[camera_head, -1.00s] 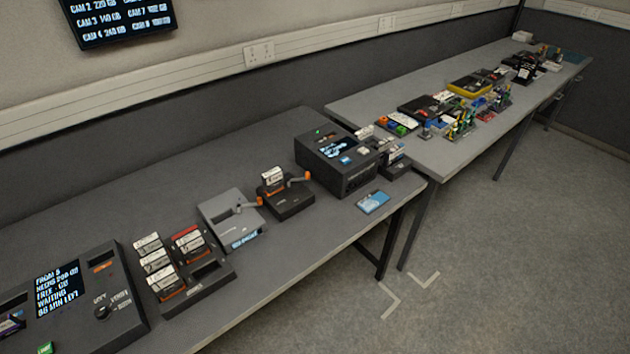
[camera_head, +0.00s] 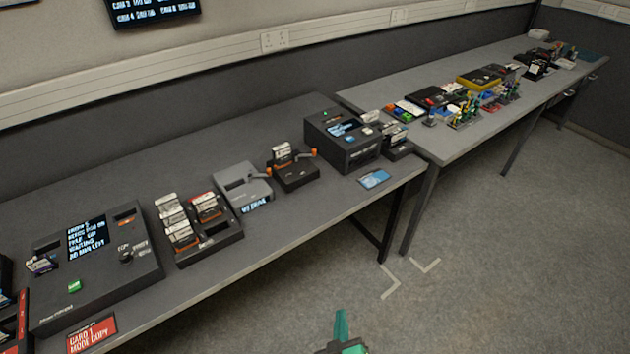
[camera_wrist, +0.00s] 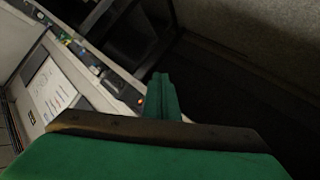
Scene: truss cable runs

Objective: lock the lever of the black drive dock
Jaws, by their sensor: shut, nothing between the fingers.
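The black drive dock (camera_head: 296,178) sits on the near bench, between the grey dock (camera_head: 236,179) and a large black box. A drive with a white label (camera_head: 282,151) stands upright in it. Its lever (camera_head: 313,153) has an orange tip and sticks out to the right side; its exact angle is too small to tell. My gripper (camera_head: 341,318), with green fingers, is at the bottom of the head view, in front of the bench over the floor and well away from the dock. It is shut and empty. The fingers (camera_wrist: 163,88) also show in the wrist view.
The grey dock has its own orange-tipped lever (camera_head: 268,170) close to the black dock's left side. The large black box (camera_head: 341,142) stands right of it, with a blue card (camera_head: 374,179) in front. A rack of drives (camera_head: 208,240) is further left. The floor before the bench is clear.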

